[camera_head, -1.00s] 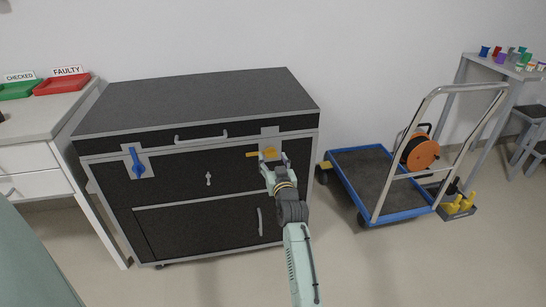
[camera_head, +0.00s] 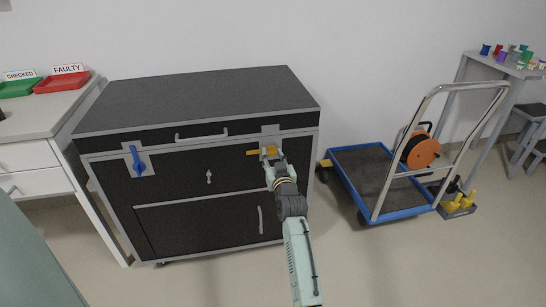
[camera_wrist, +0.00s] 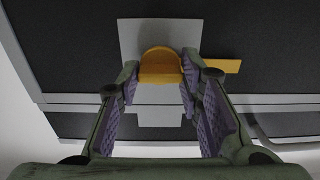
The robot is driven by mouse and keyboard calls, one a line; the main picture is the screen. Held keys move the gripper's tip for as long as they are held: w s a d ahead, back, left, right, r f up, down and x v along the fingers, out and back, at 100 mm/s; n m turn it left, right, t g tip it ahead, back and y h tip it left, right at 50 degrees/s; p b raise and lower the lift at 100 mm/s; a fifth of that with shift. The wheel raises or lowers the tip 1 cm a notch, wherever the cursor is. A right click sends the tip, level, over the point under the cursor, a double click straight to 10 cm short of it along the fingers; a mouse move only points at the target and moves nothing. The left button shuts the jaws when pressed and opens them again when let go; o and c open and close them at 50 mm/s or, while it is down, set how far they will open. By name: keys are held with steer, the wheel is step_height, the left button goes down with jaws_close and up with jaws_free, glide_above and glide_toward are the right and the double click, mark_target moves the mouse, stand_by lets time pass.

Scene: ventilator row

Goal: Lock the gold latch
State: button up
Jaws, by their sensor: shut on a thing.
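The gold latch (camera_head: 253,153) is on a grey plate at the upper right of the black cabinet's front. Its bar lies level and points left in the head view. In the wrist view the latch (camera_wrist: 160,67) shows a rounded gold hub, with the bar sticking out to the right behind one finger. My gripper (camera_head: 270,154) is at the hub end of the latch. In the wrist view the fingers of my gripper (camera_wrist: 160,80) stand on both sides of the hub, shut on it. The fingers partly hide the latch in the head view.
A blue latch (camera_head: 138,163) hangs upright on the cabinet's upper left. A small keyhole-like fitting (camera_head: 209,176) is between the latches. A blue trolley (camera_head: 345,190) with an orange reel (camera_head: 421,151) stands to the right. A white counter (camera_head: 50,118) is at left.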

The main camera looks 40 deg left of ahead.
jaws_close()
steer(key=shift+m, duration=0.4)
steer(key=m+p, duration=0.1)
steer(key=m, duration=0.2)
steer(key=shift+m, duration=0.3)
steer(key=m+p, duration=0.1)
steer(key=m, duration=0.3)
steer(key=m+p, duration=0.2)
steer(key=m, duration=0.3)
steer(key=shift+r, duration=0.1)
steer(key=shift+m+p, duration=1.1)
steer(key=shift+m, duration=1.2)
